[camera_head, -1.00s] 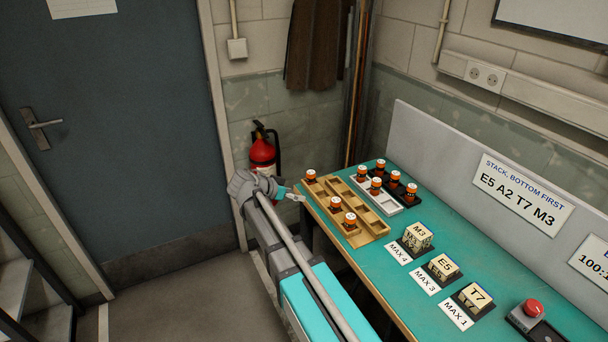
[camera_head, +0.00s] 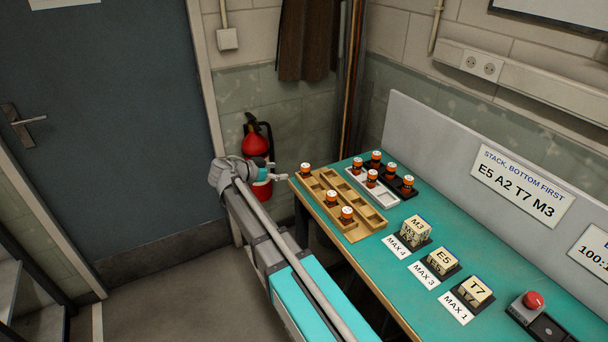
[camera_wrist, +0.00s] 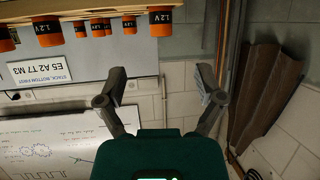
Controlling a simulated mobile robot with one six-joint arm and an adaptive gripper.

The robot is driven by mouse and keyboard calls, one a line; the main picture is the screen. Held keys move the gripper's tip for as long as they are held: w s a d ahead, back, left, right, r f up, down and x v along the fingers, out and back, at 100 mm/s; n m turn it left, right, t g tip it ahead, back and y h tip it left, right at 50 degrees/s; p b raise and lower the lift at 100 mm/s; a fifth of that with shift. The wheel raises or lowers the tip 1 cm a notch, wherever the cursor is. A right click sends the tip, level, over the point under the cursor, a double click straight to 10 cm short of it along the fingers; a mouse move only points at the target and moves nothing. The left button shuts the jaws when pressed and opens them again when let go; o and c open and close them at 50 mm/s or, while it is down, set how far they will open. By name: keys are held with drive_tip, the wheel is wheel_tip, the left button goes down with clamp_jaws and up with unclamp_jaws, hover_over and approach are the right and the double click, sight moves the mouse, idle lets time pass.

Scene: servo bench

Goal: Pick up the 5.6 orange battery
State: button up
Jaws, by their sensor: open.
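Several orange batteries with dark bands and pale tops stand at the table's far end. One stands at the back corner of the wooden tray (camera_head: 362,228): this orange battery (camera_head: 305,171). Two more stand nearer in that tray, the others in the white and black trays. The value 5.6 cannot be read on any; in the wrist view, a battery (camera_wrist: 162,20) and others read 1.2V. My gripper (camera_head: 280,172) is open and empty, left of the corner battery, just off the table edge. In the wrist view my gripper (camera_wrist: 161,82) has its fingers wide apart, nothing between them.
A white tray (camera_head: 386,198) and a black tray (camera_head: 402,194) stand behind the wooden one. Lettered blocks (camera_head: 440,260) with MAX cards and a red button (camera_head: 533,300) are nearer. A grey panel (camera_head: 430,135) bounds the table's back. A fire extinguisher (camera_head: 256,145) stands behind my gripper.

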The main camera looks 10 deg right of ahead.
sight(305, 170)
drive_tip(key=b+x, duration=0.2)
drive_tip(key=x, duration=0.5)
drive_tip(key=shift+r, duration=0.1)
drive_tip(key=shift+b+x, duration=1.2)
drive_tip(key=shift+x, duration=1.05)
drive_tip(key=shift+w+d+f, duration=0.15)
drive_tip(key=shift+d+f, duration=0.1)
clamp_jaws()
